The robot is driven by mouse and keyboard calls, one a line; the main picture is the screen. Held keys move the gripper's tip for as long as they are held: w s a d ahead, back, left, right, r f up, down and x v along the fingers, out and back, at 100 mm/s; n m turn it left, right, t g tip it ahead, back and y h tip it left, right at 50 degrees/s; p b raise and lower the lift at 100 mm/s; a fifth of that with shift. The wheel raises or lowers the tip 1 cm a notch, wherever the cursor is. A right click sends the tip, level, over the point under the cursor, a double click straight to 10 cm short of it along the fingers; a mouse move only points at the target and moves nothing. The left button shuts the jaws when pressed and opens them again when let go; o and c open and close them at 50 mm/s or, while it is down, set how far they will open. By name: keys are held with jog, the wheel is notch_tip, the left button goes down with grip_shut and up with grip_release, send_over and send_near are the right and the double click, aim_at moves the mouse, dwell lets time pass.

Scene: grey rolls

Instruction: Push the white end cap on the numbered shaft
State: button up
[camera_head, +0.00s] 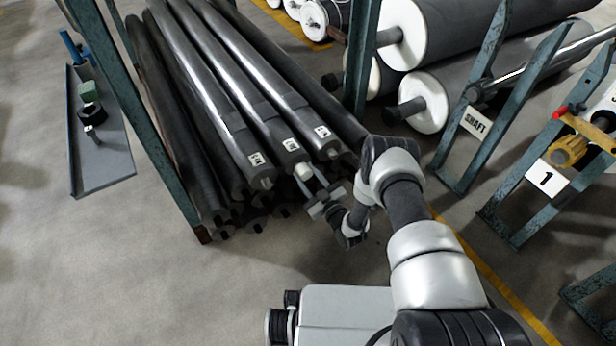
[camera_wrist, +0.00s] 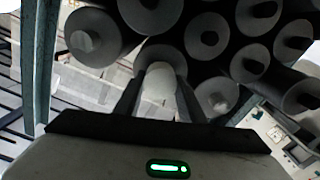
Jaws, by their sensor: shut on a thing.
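Three grey shafts lie on top of the stack in the rack, each with a small white number label near its end; the digits are too small to read. The white end cap (camera_head: 303,171) is at the end of the middle labelled shaft (camera_head: 270,122). My gripper (camera_head: 311,183) is shut on the cap, reaching it from the front. In the wrist view the white end cap (camera_wrist: 160,84) sits between my two dark fingers, in front of a dark round shaft end (camera_wrist: 163,52). I cannot tell how far the cap is on the shaft.
More dark shafts lie close around and below, their ends near my gripper. A green rack post (camera_head: 362,60) stands behind right, another (camera_head: 150,120) at left. Large rolls with white ends (camera_head: 432,100) and a "SHAFT" stand (camera_head: 476,122) are to the right. Floor at front left is clear.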

jog(key=shift+w+a, duration=0.4)
jog(key=shift+w, duration=0.1)
jog(key=o, duration=1.1)
